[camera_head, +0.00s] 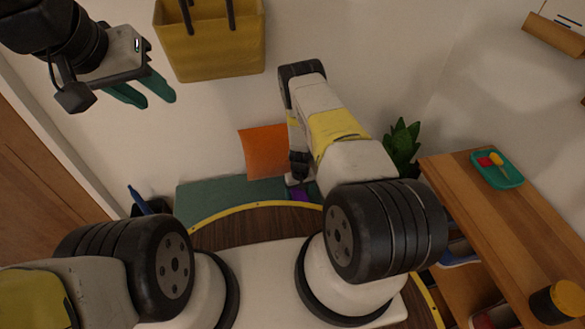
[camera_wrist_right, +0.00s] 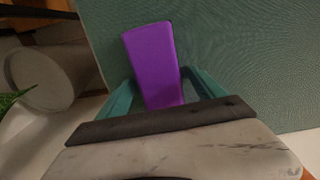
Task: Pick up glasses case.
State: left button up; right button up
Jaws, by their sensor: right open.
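A purple glasses case (camera_wrist_right: 153,62) shows in the right wrist view, lying against a green surface. A small purple part of it (camera_head: 302,193) shows in the head view, beside the end of my right arm. My right gripper (camera_wrist_right: 163,88) is open, with one teal finger on each side of the case's near part. I cannot tell whether the fingers touch it. The case's near end is hidden behind the gripper body. My left gripper (camera_head: 156,101) is open and empty at the upper left, its teal fingers apart, far from the case.
The green surface (camera_head: 225,196) lies under the case, with an orange sheet (camera_head: 264,151) behind it. A yellow bag (camera_head: 210,45) hangs on the wall. A plant (camera_head: 403,143) and a wooden shelf (camera_head: 480,215) with a teal tray (camera_head: 508,181) stand at right.

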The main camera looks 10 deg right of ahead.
jog(key=shift+c, duration=0.5)
jog(key=c, duration=1.4)
